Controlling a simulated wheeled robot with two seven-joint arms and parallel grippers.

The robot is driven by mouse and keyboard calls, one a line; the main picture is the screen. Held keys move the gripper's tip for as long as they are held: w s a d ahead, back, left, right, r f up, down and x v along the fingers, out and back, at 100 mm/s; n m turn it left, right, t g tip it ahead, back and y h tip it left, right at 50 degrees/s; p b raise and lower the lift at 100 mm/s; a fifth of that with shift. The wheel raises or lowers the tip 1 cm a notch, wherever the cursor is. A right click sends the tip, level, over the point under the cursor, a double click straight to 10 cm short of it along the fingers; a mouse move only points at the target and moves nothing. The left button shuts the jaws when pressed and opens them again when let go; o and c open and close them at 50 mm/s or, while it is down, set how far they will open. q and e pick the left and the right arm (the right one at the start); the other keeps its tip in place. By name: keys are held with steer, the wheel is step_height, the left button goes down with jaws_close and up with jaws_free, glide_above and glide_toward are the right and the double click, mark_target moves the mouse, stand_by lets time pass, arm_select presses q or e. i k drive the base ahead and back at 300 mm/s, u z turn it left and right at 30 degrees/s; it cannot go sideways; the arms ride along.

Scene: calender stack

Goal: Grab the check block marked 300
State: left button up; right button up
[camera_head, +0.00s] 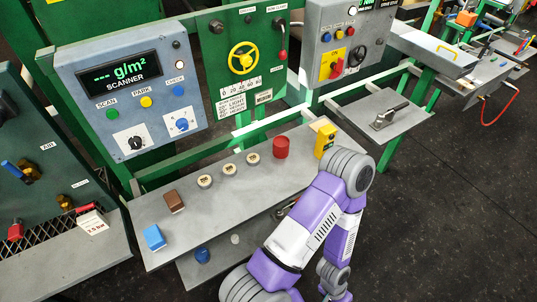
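Three small round pale check blocks with dark rims stand in a slanting row on the grey shelf (185,227): a left one (204,181), a middle one (229,170) and a right one (252,158). Their tops carry short dark numbers, too small for me to read surely, so I cannot tell which is marked 300. One purple and white arm of mine rises at the lower right, bends above the shelf's right end and runs back down. No gripper fingers show, and no gripper is at the blocks.
A brown block (174,201) and a blue block (154,238) lie left of the round blocks. A red cylinder (281,147) and a yellow device (325,140) stand to the right. The scanner panel (130,85) rises behind. A lower shelf holds a blue round item (202,254).

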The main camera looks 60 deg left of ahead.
mark_target(229, 170)
steer(key=i, duration=1.2)
steer(key=u, duration=4.15)
